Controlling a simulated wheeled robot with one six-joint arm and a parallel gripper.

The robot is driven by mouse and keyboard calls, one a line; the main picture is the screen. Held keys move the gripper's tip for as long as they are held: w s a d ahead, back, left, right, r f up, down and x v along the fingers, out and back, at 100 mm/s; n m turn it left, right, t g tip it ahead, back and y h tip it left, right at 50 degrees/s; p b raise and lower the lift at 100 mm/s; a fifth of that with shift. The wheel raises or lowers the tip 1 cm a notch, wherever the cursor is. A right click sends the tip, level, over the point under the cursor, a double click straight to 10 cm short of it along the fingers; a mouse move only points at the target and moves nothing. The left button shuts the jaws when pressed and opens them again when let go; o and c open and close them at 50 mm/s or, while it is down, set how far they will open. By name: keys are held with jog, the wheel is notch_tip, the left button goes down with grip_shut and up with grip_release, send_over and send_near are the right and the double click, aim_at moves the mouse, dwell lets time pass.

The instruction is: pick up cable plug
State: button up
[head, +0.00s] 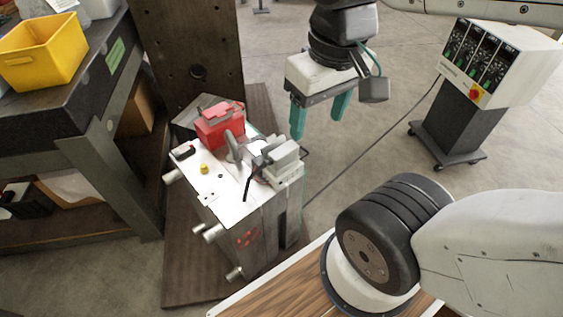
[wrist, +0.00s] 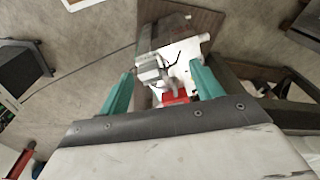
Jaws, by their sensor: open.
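The cable plug, as far as I can tell, is the light grey block (head: 283,161) at the right edge of the mould base's top, with dark leads beside it. It also shows in the wrist view (wrist: 149,70), between and beyond my fingers. The mould base (head: 226,192) is a steel block with a shiny top. My gripper (head: 318,125) has two green fingers, spread apart and empty. It hangs above and to the right of the mould base, clear of it. The wrist view shows both fingers (wrist: 162,72) with nothing between their tips.
A red block (head: 218,125) stands on the mould base behind the plug. A dark upright plate (head: 198,60) rises behind. A workbench with a yellow bin (head: 42,50) is at left. A control cabinet (head: 490,75) stands at right, with a thin cable running from it towards the mould base.

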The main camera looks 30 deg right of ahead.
dwell(0.4)
jog(key=c, duration=0.4)
jog(key=n+g, duration=0.2)
jog(key=n, duration=1.6)
send_over(283, 149)
jog(key=f, duration=2.8)
jog(key=shift+s+a+f, duration=0.2)
jog(key=shift+s+a, duration=0.05)
jog(key=shift+s, duration=0.05)
jog(key=shift+c, duration=0.2)
jog(key=shift+w+f+n+t, duration=0.1)
jog(key=shift+w+n+t, duration=0.2)
jog(key=shift+n, duration=0.4)
jog(key=shift+d+f, duration=0.15)
jog(key=shift+f, duration=1.75)
jog(key=shift+d+f, duration=0.1)
jog(key=shift+f, duration=1.8)
jog(key=shift+s+f, duration=0.1)
jog(key=shift+f, duration=0.15)
